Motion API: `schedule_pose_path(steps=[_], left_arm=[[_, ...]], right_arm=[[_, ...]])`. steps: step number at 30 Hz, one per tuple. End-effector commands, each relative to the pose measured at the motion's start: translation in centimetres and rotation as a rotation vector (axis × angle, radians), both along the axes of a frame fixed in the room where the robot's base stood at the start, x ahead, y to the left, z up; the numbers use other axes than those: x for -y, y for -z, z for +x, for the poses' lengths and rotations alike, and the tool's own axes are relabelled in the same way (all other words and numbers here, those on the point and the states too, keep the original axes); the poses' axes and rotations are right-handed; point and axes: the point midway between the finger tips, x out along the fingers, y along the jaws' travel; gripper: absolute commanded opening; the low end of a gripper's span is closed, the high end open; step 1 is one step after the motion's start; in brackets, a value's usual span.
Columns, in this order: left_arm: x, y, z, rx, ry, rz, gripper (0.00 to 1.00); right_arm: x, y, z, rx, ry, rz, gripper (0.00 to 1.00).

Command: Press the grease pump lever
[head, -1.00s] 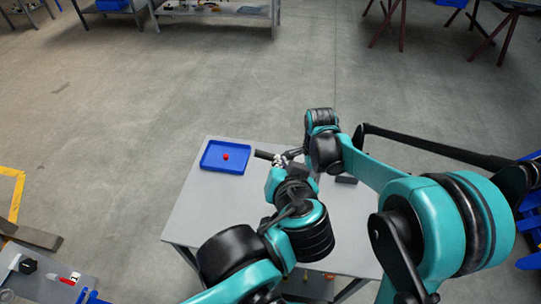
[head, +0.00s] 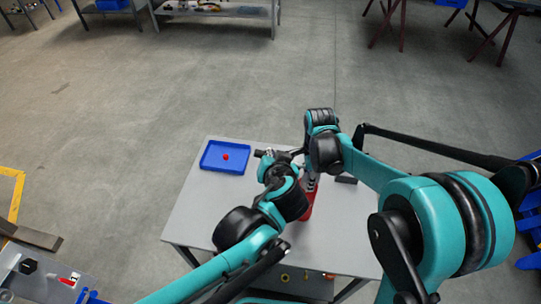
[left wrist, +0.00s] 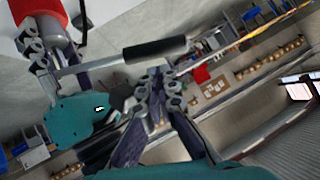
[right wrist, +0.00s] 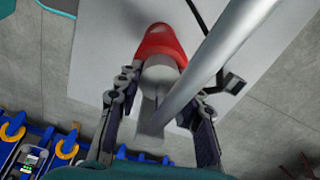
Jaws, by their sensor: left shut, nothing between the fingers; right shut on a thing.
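The grease pump has a red body (head: 308,205) standing on the table, partly hidden by my left arm in the head view. Its red body also shows in the left wrist view (left wrist: 40,12) and the right wrist view (right wrist: 160,42). My right gripper (right wrist: 160,88) is shut on the pump's grey head, below a long grey rod. The lever ends in a black handle (left wrist: 155,48). My left gripper (left wrist: 160,80) is shut and empty, its fingertips just beside the handle; I cannot tell whether they touch it. In the head view the handle (head: 262,153) is mostly hidden.
A blue tray (head: 212,168) with a red ball (head: 226,157) lies at the table's back left. The grey table (head: 195,210) is clear at its left side. A small black object (head: 346,180) lies right of the pump.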

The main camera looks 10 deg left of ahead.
Motion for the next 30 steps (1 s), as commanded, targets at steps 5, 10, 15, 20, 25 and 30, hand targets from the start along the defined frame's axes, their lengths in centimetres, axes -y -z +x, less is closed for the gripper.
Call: schedule_pose_path(steps=[5, 10, 15, 20, 25, 30], left_arm=[[-0.3, 0.9, 0.2, 0.0, 0.001, -0.001, 0.0], [-0.3, 1.0, 0.2, 0.0, 0.001, 0.0, 0.0], [-0.3, 1.0, 0.2, 0.0, 0.001, -0.001, 0.0], [-0.5, 1.3, 0.2, -0.001, 0.0, -0.017, 0.0], [-0.8, 1.9, 0.2, -0.002, 0.001, -0.055, 0.0], [-1.0, 2.3, 0.2, -0.002, 0.0, -0.078, 0.0]], right_arm=[[0.0, 0.0, 0.0, -0.001, 0.0, 0.0, 0.0], [0.0, 0.0, 0.0, 0.0, 0.0, 0.0, 0.0], [0.0, 0.0, 0.0, 0.0, 0.0, 0.0, 0.0], [0.0, 0.0, 0.0, 0.0, 0.0, 0.0, 0.0], [0.0, 0.0, 0.0, 0.0, 0.0, 0.0, 0.0], [0.0, 0.0, 0.0, -0.001, 0.0, 0.0, 0.0]])
